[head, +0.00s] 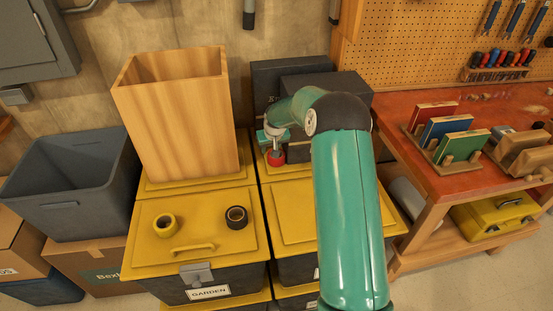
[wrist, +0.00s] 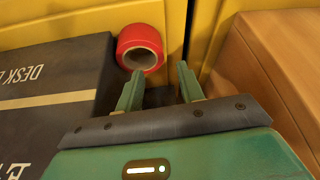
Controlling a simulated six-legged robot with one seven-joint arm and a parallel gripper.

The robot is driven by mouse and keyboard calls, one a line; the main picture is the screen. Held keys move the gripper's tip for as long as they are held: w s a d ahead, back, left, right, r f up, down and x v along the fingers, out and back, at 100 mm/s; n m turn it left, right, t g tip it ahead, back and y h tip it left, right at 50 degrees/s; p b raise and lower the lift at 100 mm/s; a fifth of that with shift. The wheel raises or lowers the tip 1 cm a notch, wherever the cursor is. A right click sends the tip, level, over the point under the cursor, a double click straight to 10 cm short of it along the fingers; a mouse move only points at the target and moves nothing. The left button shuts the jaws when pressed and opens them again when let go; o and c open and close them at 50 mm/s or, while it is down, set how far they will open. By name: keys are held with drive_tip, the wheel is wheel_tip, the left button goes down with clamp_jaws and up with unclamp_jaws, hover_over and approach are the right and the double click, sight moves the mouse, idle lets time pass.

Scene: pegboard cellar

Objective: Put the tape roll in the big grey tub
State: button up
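A red tape roll (wrist: 137,34) lies on a yellow lid, close to the gap between two lids; it also shows small in the head view (head: 276,159). My gripper (wrist: 160,78) is open and empty, with the roll beyond its fingertips and nearer the left finger. In the head view my gripper (head: 273,138) is just above the roll and partly covers it. A yellow tape roll (head: 165,225) and a black tape roll (head: 236,217) lie on the front left yellow lid. The big grey tub (head: 68,203) stands open at the far left; its visible inside looks empty.
A tall wooden bin (head: 180,125) stands between the grey tub and my gripper; its side (wrist: 285,75) is close on the right in the wrist view. Dark boxes (head: 325,88) stand behind my gripper. A red workbench (head: 455,165) with upright books is at right.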

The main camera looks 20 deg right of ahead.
sight(270, 157)
drive_tip(key=x, duration=0.4)
drive_tip(key=shift+s+f, duration=0.25)
drive_tip(key=shift+f, duration=0.3)
clamp_jaws()
drive_tip(key=shift+r, duration=0.2)
